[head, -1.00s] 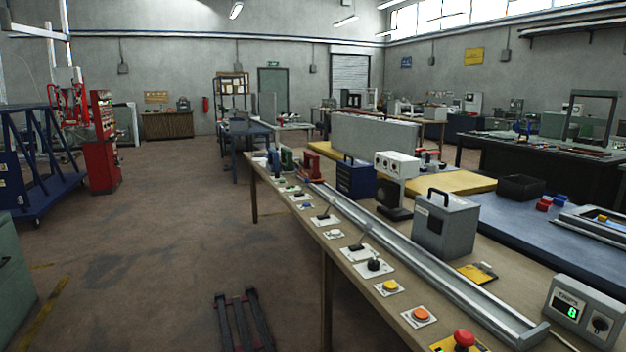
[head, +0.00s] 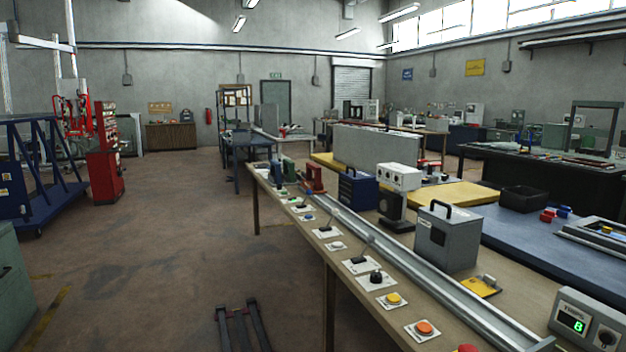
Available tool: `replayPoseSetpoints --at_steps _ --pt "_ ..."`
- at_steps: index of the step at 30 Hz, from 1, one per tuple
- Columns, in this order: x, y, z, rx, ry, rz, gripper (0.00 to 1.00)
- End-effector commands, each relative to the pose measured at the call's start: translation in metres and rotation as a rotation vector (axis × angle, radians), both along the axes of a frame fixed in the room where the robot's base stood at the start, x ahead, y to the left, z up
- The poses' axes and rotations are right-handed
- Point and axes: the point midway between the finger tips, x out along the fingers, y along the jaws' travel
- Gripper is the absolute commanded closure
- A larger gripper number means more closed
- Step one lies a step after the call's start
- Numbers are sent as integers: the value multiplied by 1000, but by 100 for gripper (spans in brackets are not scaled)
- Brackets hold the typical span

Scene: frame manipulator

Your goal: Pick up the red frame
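My gripper is not in view. No single thing is clearly the red frame. A red frame-like structure (head: 72,115) also shows at the left, by a tall white post. Nothing is seen holding either one.
The workbench (head: 300,232) runs from centre to lower right with a metal rail, buttons and a grey box (head: 447,238). A blue truss stand (head: 38,170) and red cabinet (head: 105,170) stand left. The floor between is mostly open. A dark low two-bar object (head: 240,328) lies at bottom.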

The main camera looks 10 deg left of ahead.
Motion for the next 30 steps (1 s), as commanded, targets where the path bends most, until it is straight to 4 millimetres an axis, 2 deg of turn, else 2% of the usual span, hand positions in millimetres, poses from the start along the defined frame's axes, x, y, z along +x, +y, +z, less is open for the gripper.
replayPoseSetpoints --at_steps 5,15,18,30 --pt "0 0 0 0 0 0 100" --pt "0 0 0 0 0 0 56" --pt "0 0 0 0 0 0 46" --pt "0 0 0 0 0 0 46"
